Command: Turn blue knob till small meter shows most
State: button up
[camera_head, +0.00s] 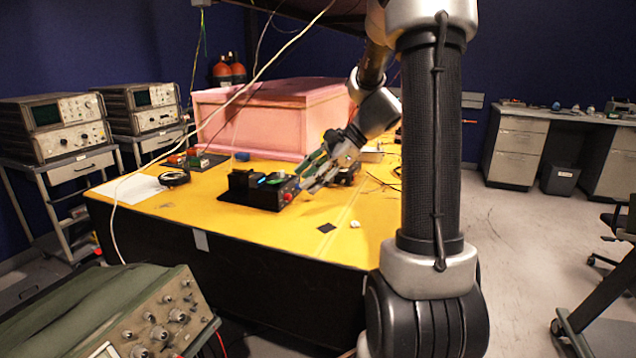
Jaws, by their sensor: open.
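A small black instrument box (240,184) stands on the yellow table, on a dark base plate. Bright blue and green patches show on its top, and a red round part (287,197) is on its right end. I cannot clearly make out the blue knob; the gripper may hide part of it. My gripper (304,176) is open, tilted down to the left, with its fingertips close to the right end of the box. Contact cannot be told. A round black dial-like item (174,178) lies left of the box; it may be the small meter, and no reading is legible.
The yellow table (270,228) has free room in front of the box. A large pink foam block (270,115) stands behind it. White paper (130,188), a small circuit board (190,159), a black square (327,228) and loose cables also lie on the table.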

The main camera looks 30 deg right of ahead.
jog(key=s+a+r+n+g+h, duration=0.1)
jog(key=s+a+n, duration=0.1)
jog(key=s, duration=0.3)
jog(key=s+a+r+n+g+h, duration=0.1)
jog(key=s+a+r+n+h, duration=0.1)
jog(key=s+n, duration=0.3)
jog(key=shift+s+n, duration=0.3)
jog(key=shift+s, duration=0.05)
jog(key=s+d+r+n+t+h, duration=0.1)
jog(key=s+n+h, duration=0.4)
jog(key=s+n, duration=0.6)
jog(key=shift+s+d+r+t, duration=0.3)
jog(key=shift+s+d+r, duration=0.25)
jog(key=shift+s, duration=0.45)
jog(key=shift+f, duration=0.1)
